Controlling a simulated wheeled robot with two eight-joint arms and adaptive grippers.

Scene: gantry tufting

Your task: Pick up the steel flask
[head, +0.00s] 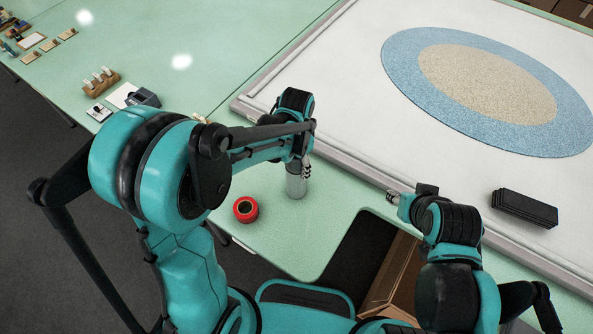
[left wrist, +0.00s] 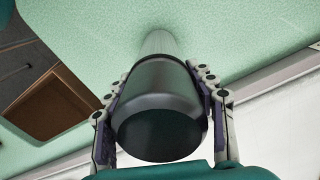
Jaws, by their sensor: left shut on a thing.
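The steel flask (head: 296,184) stands upright on the green table in the head view, near the frame's edge. My left gripper (head: 302,164) is around its upper part, mostly hidden behind my wrist. In the left wrist view the flask (left wrist: 158,100) fills the middle, with its dark top nearest the camera. The fingers of my left gripper (left wrist: 160,105) are shut on both sides of it. I cannot tell whether its base touches the table. My right gripper (head: 393,197) is over the frame's near edge, and its fingers are too small to read.
A red tape roll (head: 246,209) lies left of the flask. A black block (head: 525,208) rests on the white framed surface (head: 350,110), which carries a blue and beige oval rug (head: 490,90). A cardboard box (head: 396,275) is below the table edge. A wooden rack (head: 101,82) stands far left.

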